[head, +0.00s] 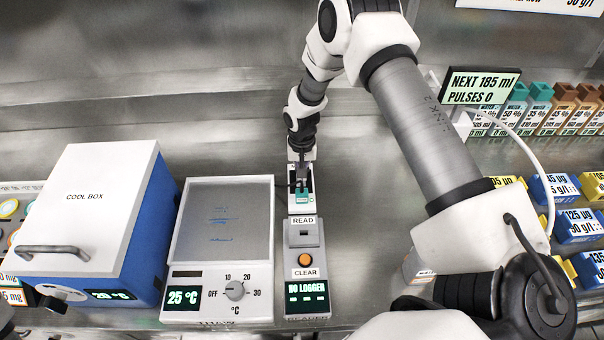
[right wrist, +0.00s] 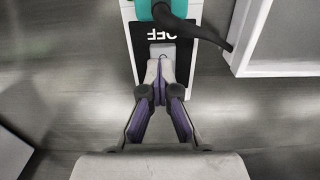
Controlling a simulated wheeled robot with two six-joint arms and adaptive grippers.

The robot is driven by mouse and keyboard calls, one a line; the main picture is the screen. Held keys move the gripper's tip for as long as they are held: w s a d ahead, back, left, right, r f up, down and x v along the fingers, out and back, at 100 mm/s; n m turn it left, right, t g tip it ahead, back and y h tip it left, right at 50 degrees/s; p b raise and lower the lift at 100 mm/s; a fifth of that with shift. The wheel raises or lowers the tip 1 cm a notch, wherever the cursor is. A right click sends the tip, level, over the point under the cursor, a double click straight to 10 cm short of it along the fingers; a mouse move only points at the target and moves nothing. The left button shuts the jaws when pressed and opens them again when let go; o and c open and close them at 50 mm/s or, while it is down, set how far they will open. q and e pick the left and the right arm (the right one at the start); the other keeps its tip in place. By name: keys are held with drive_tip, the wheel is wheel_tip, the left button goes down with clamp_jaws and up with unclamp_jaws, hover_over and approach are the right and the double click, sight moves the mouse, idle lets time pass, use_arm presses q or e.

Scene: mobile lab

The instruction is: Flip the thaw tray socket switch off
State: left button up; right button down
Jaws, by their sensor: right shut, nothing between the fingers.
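The thaw tray (head: 226,217) stands left of centre, with a 25 °C display and a dial. Behind the reader is a narrow socket plate (head: 291,203) with a teal plug (head: 302,199). In the right wrist view the plate (right wrist: 197,61) carries an OFF label (right wrist: 161,34), below the teal plug (right wrist: 160,10) and its black cable. A light switch piece (right wrist: 162,50) shows just beyond my fingertips, partly hidden. My right gripper (head: 301,176) is shut and empty over the plate; its fingertips (right wrist: 159,82) are at the switch, but contact cannot be told.
The reader (head: 305,240) with READ and CLEAR buttons stands in front of the socket. The blue and white cool box (head: 95,195) is at left. Coloured bottles (head: 540,110) and blue bins (head: 575,225) are at right. Bare bench lies behind the tray.

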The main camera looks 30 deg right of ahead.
drive_tip(key=shift+w+r+p, duration=0.1)
drive_tip(key=shift+r+p, duration=0.2)
drive_tip(key=shift+p, duration=0.1)
drive_tip(key=r+p, duration=0.2)
drive_tip(key=r, duration=0.1)
drive_tip(key=shift+w+d+r+p, duration=0.1)
drive_tip(key=shift+w+p, duration=0.1)
drive_tip(key=shift+p, duration=0.2)
wheel_tip(320, 180, up, 10)
drive_tip(key=b, duration=0.3)
drive_tip(key=shift+s+r, duration=0.15)
drive_tip(key=shift+s, duration=0.15)
